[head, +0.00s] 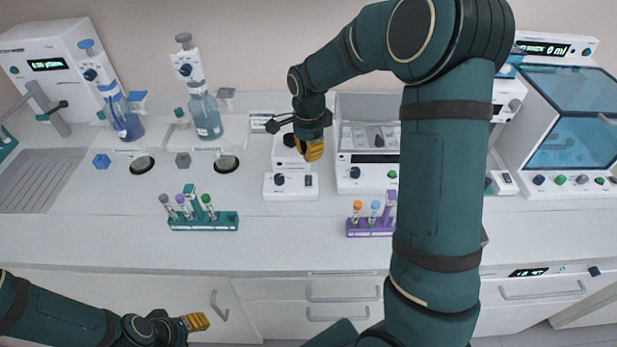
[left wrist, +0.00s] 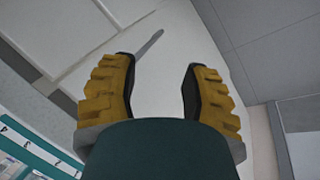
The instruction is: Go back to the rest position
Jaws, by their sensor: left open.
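My right gripper (head: 308,148) shows in the head view with yellow fingers over the small white device (head: 290,185) at the back middle of the bench. Its fingers overlap in this view, so I cannot tell whether it is open or shut. My left gripper (head: 195,322) is low at the lower left, in front of the white cabinet fronts and below the bench top. In the left wrist view its two yellow ridged fingers (left wrist: 158,95) stand apart with nothing between them.
A teal rack (head: 203,224) with several capped tubes stands at the bench's left front. A purple rack (head: 368,229) with tubes stands partly behind my right arm. Bottles (head: 205,115), a drain grate (head: 40,180) and a glass-lidded device (head: 570,115) line the back. The front bench strip is mostly clear.

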